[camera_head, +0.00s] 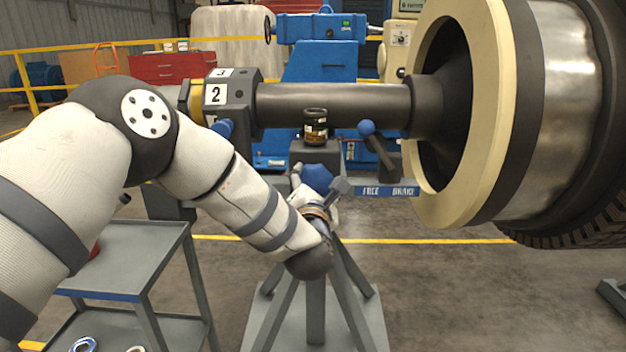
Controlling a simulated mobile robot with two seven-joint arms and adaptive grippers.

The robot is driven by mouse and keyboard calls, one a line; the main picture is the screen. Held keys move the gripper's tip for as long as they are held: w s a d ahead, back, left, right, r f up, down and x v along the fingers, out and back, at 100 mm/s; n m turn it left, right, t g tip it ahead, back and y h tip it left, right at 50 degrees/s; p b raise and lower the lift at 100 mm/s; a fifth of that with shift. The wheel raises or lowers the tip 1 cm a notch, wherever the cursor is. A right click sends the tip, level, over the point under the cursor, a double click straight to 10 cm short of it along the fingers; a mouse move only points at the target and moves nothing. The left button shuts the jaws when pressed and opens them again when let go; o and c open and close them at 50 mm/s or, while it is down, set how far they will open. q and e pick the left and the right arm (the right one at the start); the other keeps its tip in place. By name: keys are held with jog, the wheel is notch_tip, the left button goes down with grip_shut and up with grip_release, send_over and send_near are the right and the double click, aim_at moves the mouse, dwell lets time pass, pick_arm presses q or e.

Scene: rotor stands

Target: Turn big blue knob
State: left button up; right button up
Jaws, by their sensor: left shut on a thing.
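The big blue knob (317,177) sits on the front of the rotor stand (315,290), just under the grey block below the shaft. My left arm comes in from the left and bends down and then up to it. My left gripper (315,190) is at the knob and shut on it. The hand and wrist hide the knob's lower part, and the fingers show only in part. My right gripper is not in view.
A lever with a small blue ball (366,128) and a FREE BRAKE plate (388,191) are to the right. The shaft (335,105) and large rotor (490,110) lie above and right. A grey cart (135,255) is at left.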

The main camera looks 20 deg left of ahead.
pick_arm(q)
jog(key=m, duration=0.2)
jog(key=m+p, duration=0.1)
jog(key=m, duration=0.1)
jog(key=m+p, duration=0.1)
jog(key=m, duration=0.1)
jog(key=shift+a+r+m, duration=0.1)
jog(key=shift+r+m, duration=0.15)
jog(key=shift+m, duration=0.05)
jog(key=m+p, duration=0.1)
jog(key=m, duration=0.4)
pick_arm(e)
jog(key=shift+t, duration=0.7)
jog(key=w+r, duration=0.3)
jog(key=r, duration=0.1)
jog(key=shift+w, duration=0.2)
pick_arm(q)
jog(key=shift+f+m, duration=0.1)
jog(key=shift+m, duration=0.2)
jog(key=o, duration=1.2)
jog(key=shift+c, duration=0.2)
jog(key=v, duration=1.2)
